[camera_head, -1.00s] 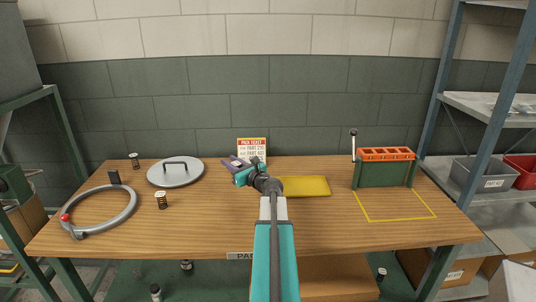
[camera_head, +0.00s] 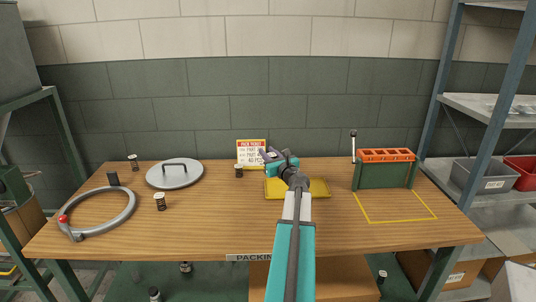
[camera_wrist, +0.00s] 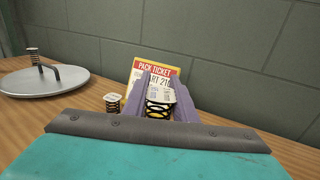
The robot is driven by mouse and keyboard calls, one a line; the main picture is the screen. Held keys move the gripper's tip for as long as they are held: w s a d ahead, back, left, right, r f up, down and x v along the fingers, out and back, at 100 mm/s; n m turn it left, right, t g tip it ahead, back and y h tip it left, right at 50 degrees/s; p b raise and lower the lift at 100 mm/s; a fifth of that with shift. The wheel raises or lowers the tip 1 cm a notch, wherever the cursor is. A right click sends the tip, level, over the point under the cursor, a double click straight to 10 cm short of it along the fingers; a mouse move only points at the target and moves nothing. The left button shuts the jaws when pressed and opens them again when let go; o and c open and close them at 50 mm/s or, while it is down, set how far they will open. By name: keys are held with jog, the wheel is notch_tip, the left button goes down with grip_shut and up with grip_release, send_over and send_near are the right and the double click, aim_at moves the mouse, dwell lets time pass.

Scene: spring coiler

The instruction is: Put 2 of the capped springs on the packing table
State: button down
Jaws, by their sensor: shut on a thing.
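My gripper (camera_head: 266,156) is above the back middle of the wooden packing table (camera_head: 210,225), by the yellow tray. In the wrist view its purple fingers are shut on a dark capped spring (camera_wrist: 158,97) with a pale top, held upright in front of the ticket. A second capped spring (camera_head: 239,170) stands apart to its left; it also shows in the wrist view (camera_wrist: 112,103). Two more capped springs stand on the table, one at the back left (camera_head: 133,161) and one front of the lid (camera_head: 160,201).
A grey lid (camera_head: 175,174) and a grey ring clamp (camera_head: 127,213) lie at the left. The pack ticket (camera_head: 251,150) stands behind the yellow tray (camera_head: 317,188). A green and orange box (camera_head: 385,172) stands at the right, behind a yellow outline. Several springs are on the floor.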

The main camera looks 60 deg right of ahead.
jog(key=shift+f, duration=0.15)
jog(key=shift+f+b, duration=2.3)
jog(key=shift+f, duration=0.95)
jog(key=shift+f+b, duration=0.4)
jog(key=c, duration=1.4)
grip_release()
jog(key=shift+o, duration=0.2)
jog(key=shift+s+a, duration=0.1)
jog(key=shift+b+v, duration=0.65)
jog(key=shift+v, duration=6.1)
